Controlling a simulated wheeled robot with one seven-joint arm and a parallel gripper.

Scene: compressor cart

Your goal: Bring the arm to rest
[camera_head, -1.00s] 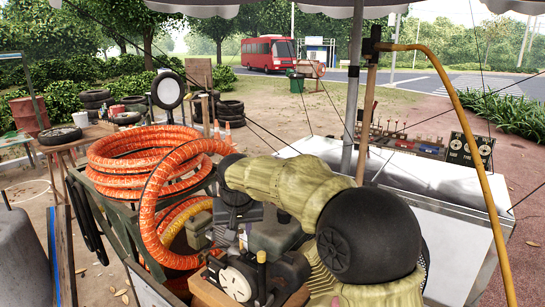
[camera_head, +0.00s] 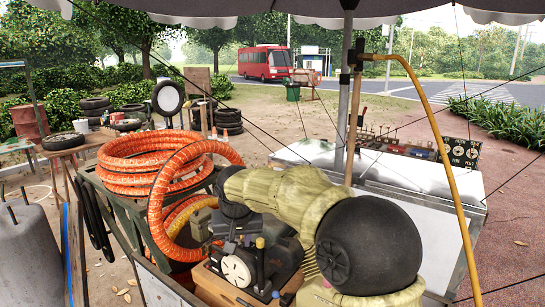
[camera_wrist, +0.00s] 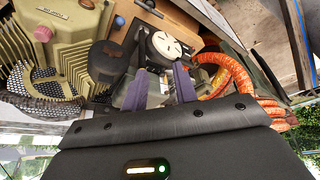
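My arm, in a khaki sleeve with a large black joint (camera_head: 368,245), reaches left across the compressor cart (camera_head: 205,285) in the head view. Its far end bends down over the compressor's dark machinery (camera_head: 265,265); the fingertips cannot be made out there. In the wrist view, my gripper (camera_wrist: 160,87) shows two purple-grey fingers apart, with no object clearly held between them. Beyond them are a white round dial (camera_wrist: 166,44), a ribbed olive housing (camera_wrist: 62,35) and the orange hose (camera_wrist: 222,75). I cannot tell whether the fingers touch any machinery.
A thick coiled orange hose (camera_head: 150,165) rises from the cart, with a loop close to my arm's end. A white-topped metal counter (camera_head: 420,185), a pole (camera_head: 345,110) and a yellow hose (camera_head: 445,150) stand right. A grey cylinder (camera_head: 30,255) stands at left.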

